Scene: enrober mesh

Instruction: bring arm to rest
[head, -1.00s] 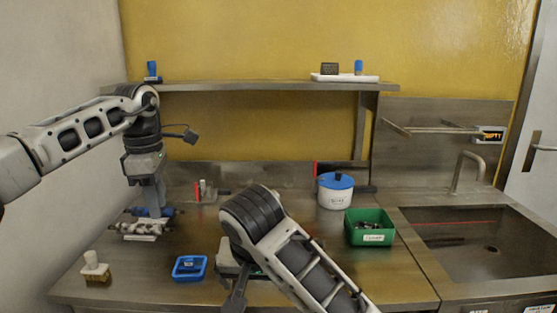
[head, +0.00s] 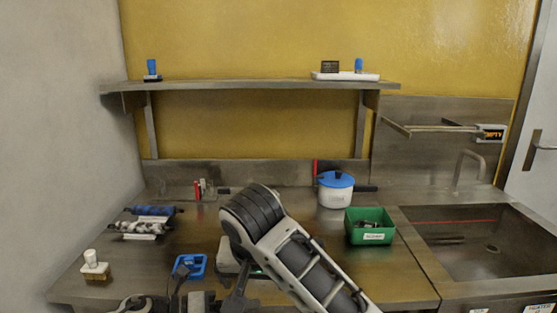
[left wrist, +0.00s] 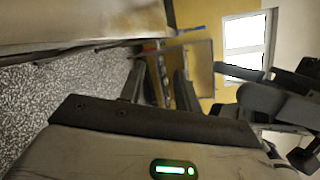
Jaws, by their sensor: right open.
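In the head view my left arm is low at the bottom edge, and its gripper (head: 188,292) is partly cut off there, in front of the blue tray (head: 203,266). In the left wrist view the two dark fingers of the left gripper (left wrist: 160,78) stand apart with nothing between them. My right arm comes in from the bottom right, bent at its dark joint. Its gripper (head: 236,285) hangs over the front of the table, open, and is partly hidden by the arm.
The steel table (head: 290,235) holds a mesh roller part (head: 140,229), a brush (head: 95,267), a blue-lidded pot (head: 335,190) and a green bin (head: 369,228). A sink (head: 480,245) is at right and a shelf (head: 250,86) above.

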